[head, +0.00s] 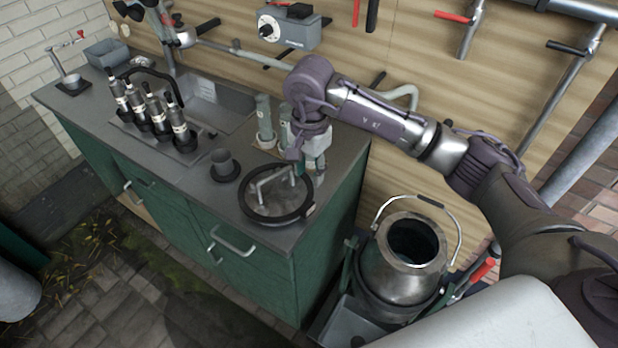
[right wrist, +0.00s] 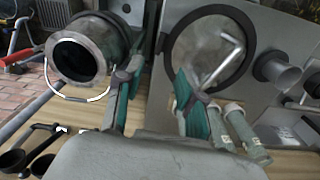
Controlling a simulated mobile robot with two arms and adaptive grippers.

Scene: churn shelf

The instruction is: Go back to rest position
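My right arm reaches in from the right in the head view. Its gripper (head: 303,170) hangs over the front right of the counter, close to a round dark-rimmed lid (head: 256,213) with a bent metal handle. In the right wrist view the two green-padded fingers (right wrist: 155,88) stand wide apart with nothing held between them. The lid (right wrist: 190,45) and its handle show beyond the right finger; whether that finger touches the handle I cannot tell. My left gripper is not in view.
An open metal churn (head: 398,290) with a raised bail handle stands right of the counter (head: 185,205), below my right arm. Pale green bottles (head: 264,120), a grey cup (head: 223,165) and several dark bottles (head: 157,112) stand on the counter. Tools and pipes line the wooden wall (head: 405,40).

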